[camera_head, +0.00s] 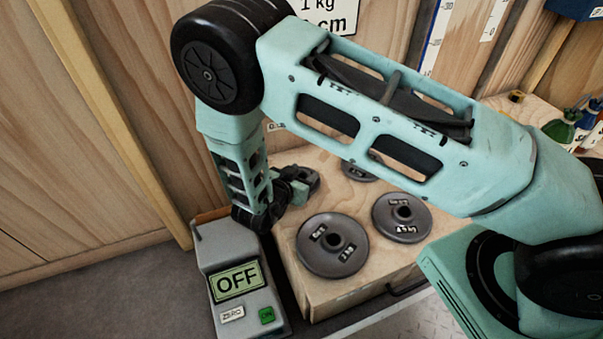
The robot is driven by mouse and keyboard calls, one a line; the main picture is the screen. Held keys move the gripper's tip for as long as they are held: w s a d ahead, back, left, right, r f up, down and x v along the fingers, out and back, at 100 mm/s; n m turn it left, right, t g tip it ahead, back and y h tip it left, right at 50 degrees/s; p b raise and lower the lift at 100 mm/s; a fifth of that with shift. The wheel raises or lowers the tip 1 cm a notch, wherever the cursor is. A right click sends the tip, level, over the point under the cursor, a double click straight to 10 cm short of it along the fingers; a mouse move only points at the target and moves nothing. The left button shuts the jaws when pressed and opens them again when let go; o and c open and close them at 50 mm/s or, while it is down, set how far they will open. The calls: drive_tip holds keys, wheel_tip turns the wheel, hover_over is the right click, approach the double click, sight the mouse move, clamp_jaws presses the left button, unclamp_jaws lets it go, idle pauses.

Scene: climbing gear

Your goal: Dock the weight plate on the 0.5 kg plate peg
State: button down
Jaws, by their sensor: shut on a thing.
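My gripper (308,182) is low over the back left of a wooden box, partly hidden by my own wrist. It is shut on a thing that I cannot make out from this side. A large grey weight plate (318,259) lies flat at the front of the box top. A medium grey plate (401,231) lies to its right. A third plate (356,174) lies farther back, mostly hidden behind my arm. No bare 0.5 kg peg can be made out.
The wooden box (330,294) stands right of a grey scale (203,253) whose display reads OFF. My arm crosses above the box and hides its back right. A wooden wall (120,120) with a post is behind. Small coloured items (575,125) stand at far right.

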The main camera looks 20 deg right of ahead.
drive_tip(key=shift+f, duration=0.55)
idle(0.6)
drive_tip(key=c, duration=1)
unclamp_jaws()
drive_tip(key=shift+o, duration=0.2)
drive_tip(key=shift+a, duration=0.1)
drive_tip(key=shift+p+v, duration=1.1)
drive_tip(key=shift+v, duration=1.45)
drive_tip(key=shift+p+v, duration=1.2)
drive_tip(key=shift+v, duration=1.7)
